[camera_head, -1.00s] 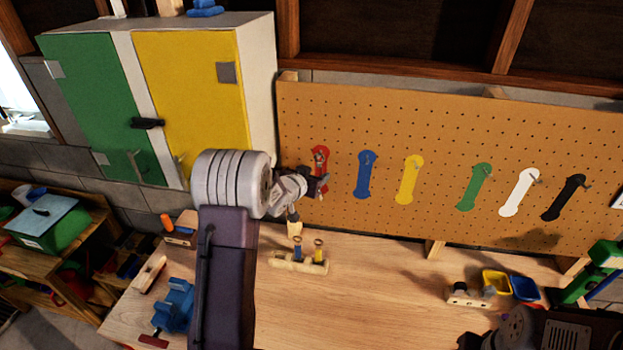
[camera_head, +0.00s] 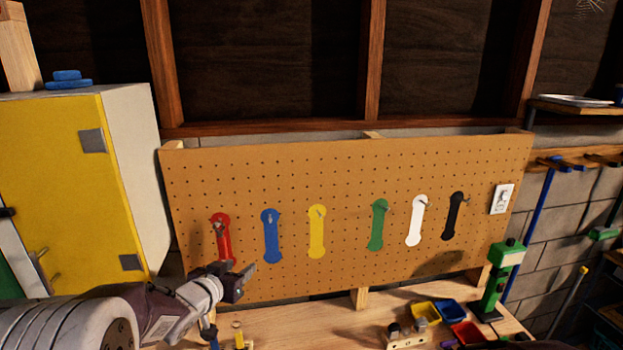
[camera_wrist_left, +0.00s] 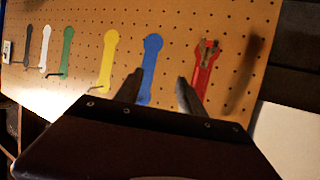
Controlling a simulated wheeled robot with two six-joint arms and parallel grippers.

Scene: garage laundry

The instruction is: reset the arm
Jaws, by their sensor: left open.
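My left arm comes in from the lower left of the head view. Its gripper (camera_head: 240,280) is in front of the lower left of the pegboard, just below the red wrench-shaped marker (camera_head: 221,237). In the left wrist view the two fingers (camera_wrist_left: 158,88) are apart with nothing between them. They point toward the pegboard (camera_wrist_left: 178,30), near the blue marker (camera_wrist_left: 151,62). The red marker (camera_wrist_left: 203,75) is right of the fingers there, with a metal-looking item on it. My right gripper is not in view.
Yellow (camera_head: 317,230), green (camera_head: 378,225), white (camera_head: 416,220) and black (camera_head: 454,215) markers line the pegboard. A yellow cabinet (camera_head: 55,180) stands at left. The workbench (camera_head: 290,325) holds small bins (camera_head: 425,312) and a green tool (camera_head: 502,275) at right.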

